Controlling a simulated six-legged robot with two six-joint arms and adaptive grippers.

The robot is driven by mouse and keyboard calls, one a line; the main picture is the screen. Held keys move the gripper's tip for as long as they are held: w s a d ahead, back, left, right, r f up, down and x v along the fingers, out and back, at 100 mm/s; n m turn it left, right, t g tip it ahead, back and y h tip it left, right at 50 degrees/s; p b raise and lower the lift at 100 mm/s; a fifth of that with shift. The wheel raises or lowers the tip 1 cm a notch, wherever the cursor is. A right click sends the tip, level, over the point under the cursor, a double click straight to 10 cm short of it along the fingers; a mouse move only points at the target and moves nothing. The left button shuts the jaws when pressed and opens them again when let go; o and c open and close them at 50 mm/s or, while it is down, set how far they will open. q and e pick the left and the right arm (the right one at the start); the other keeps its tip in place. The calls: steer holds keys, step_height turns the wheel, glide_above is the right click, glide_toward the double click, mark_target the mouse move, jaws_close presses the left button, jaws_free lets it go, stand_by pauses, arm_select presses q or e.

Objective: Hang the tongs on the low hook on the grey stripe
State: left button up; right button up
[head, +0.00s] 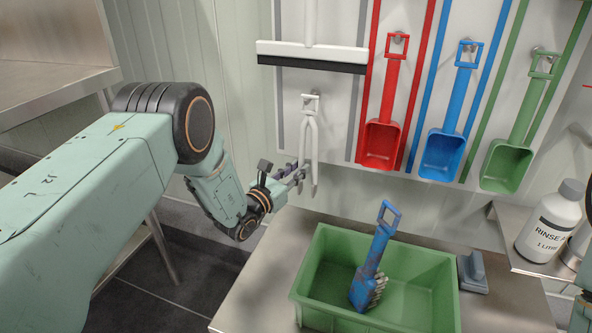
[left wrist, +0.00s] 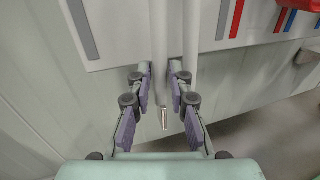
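The pale grey-white tongs (head: 313,148) hang upright on the wall panel, with their square ring at a peg (head: 310,101) between two grey stripes. My left gripper (head: 298,175) is at the lower part of the tongs in the head view. In the left wrist view, the purple-padded fingers (left wrist: 160,85) lie close on both sides of one leg of the tongs (left wrist: 158,40). The other leg (left wrist: 190,35) runs to the right of the right finger. I cannot tell whether the pads press on the leg. My right gripper is not in view.
A squeegee (head: 312,54) hangs above. Red (head: 384,140), blue (head: 443,153) and green (head: 507,165) scoops hang to the right. Below, a green crate (head: 420,262) holding a blue brush (head: 372,265) stands on a steel table. A rinse bottle (head: 550,222) stands at right.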

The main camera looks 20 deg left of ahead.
arm_select(q)
steer(key=o, duration=0.4)
steer(key=shift+c, duration=0.2)
steer(key=v, duration=1.2)
